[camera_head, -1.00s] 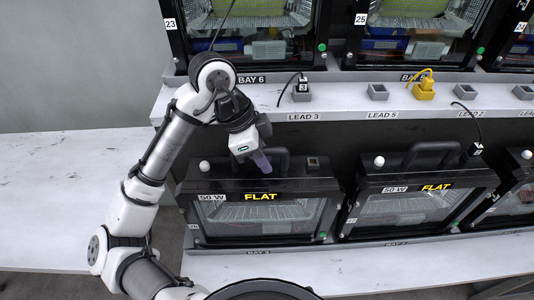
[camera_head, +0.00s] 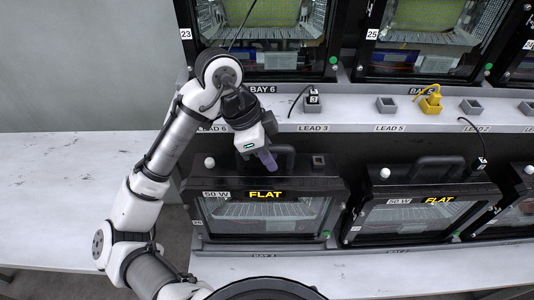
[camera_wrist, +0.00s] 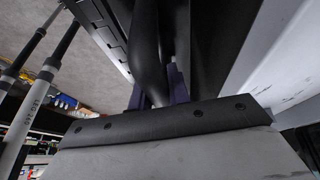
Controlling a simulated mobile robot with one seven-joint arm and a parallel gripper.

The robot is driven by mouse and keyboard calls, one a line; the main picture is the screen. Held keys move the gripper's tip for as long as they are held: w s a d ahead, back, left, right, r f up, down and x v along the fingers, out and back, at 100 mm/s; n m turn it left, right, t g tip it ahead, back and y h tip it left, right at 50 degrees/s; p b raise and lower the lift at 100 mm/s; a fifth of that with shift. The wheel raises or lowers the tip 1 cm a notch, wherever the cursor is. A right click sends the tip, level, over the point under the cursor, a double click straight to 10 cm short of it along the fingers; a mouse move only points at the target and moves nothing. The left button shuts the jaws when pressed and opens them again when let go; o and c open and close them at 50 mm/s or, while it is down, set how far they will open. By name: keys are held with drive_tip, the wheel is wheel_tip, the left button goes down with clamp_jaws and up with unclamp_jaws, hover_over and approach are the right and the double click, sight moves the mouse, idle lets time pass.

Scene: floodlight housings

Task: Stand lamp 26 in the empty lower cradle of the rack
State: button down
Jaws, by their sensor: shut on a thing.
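A black floodlight housing (camera_head: 222,230) with a "50 W" tag and a yellow "FLAT" label is upright at the lower BAY 3 place of the rack (camera_head: 300,244). Its small number tag is too blurred to read surely as 26. My gripper (camera_head: 267,160) is over its top, with purple fingers shut on the black carrying handle (camera_head: 285,152). In the wrist view the handle (camera_wrist: 148,60) runs between the fingers (camera_wrist: 158,88). The housing hides the cradle under it, so I cannot tell whether it rests there or is held just above.
A second "FLAT" lamp (camera_head: 418,210) stands to the right at BAY 2, with another beyond. Lamps 23 (camera_head: 265,45) and 25 (camera_head: 415,45) stand on the upper shelf. Grey sockets (camera_head: 387,105) and a yellow plug (camera_head: 431,100) line its ledge. A bare white surface (camera_head: 70,190) lies left.

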sight(271, 146)
drive_tip(key=shift+r+p, duration=1.5)
drive_tip(key=shift+r, duration=0.45)
drive_tip(key=shift+w, duration=0.1)
